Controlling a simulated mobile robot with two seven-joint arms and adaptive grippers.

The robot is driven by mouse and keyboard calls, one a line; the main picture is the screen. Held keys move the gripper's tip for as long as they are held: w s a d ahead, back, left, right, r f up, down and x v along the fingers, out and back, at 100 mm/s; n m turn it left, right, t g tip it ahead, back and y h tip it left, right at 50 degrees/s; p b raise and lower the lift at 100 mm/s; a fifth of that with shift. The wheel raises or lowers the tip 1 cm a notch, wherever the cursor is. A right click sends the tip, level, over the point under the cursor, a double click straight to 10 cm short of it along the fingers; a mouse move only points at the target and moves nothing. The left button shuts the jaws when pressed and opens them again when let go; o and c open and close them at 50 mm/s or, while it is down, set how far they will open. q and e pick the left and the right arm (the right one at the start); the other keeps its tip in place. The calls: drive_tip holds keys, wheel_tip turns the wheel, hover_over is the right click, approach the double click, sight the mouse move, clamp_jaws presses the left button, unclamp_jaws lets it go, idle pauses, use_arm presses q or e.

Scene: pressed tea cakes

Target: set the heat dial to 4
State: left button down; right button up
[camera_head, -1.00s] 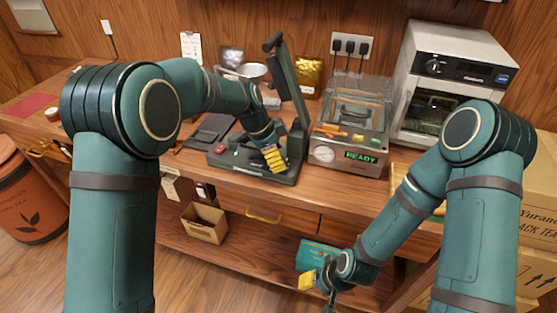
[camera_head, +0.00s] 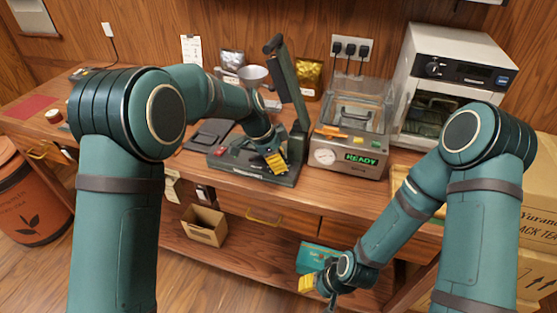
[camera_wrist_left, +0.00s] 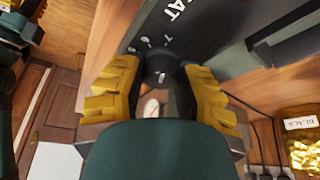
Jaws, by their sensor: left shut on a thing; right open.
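The heat sealer is a dark machine with a flat base (camera_head: 285,178) and a raised arm (camera_head: 288,85), on the wooden counter. My left gripper (camera_head: 276,160) is at the right part of its base, pointing at it. In the left wrist view the yellow fingers (camera_wrist_left: 158,88) are shut on the black heat dial (camera_wrist_left: 158,68), one on each side. Lettering ending in "EAT" and small marks show on the panel beside it. The dial's setting cannot be read. In the head view the gripper hides the dial. My right gripper (camera_head: 306,283) is open and empty, low in front of the counter.
A vacuum machine with a "READY" display (camera_head: 361,159) stands right of the sealer. A white oven (camera_head: 455,75) is further right. A cardboard box (camera_head: 204,226) sits on the lower shelf.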

use_arm(q)
drive_tip(key=shift+f, duration=0.1)
drive_tip(key=shift+s+n+t, duration=0.1)
drive_tip(key=shift+n+t, duration=0.3)
drive_tip(key=shift+n, duration=0.6)
drive_tip(key=n, duration=0.2)
drive_tip(key=shift+n+t+y, duration=0.3)
drive_tip(key=shift+t, duration=0.1)
drive_tip(key=n+p, duration=0.1)
drive_tip(key=n, duration=0.1)
drive_tip(key=shift+d+n+t+y, duration=0.1)
drive_tip(key=shift+n+t+y, duration=0.2)
drive_tip(key=shift+n+t, duration=0.1)
drive_tip(key=n+p, duration=0.2)
drive_tip(key=shift+n+t+y, duration=0.3)
drive_tip(key=shift+t+y, duration=0.1)
drive_tip(key=n+y+p, duration=0.1)
drive_tip(key=n+p, duration=0.1)
drive_tip(key=n, duration=0.1)
drive_tip(key=n+y+p, duration=0.1)
drive_tip(key=n+p, duration=0.1)
drive_tip(key=n, duration=0.1)
drive_tip(key=shift+t, duration=0.3)
drive_tip(key=shift+n+y+p, duration=1)
drive_tip(key=shift+n+p, duration=0.35)
drive_tip(key=shift+n, duration=1.05)
drive_tip(key=shift+f, duration=0.1)
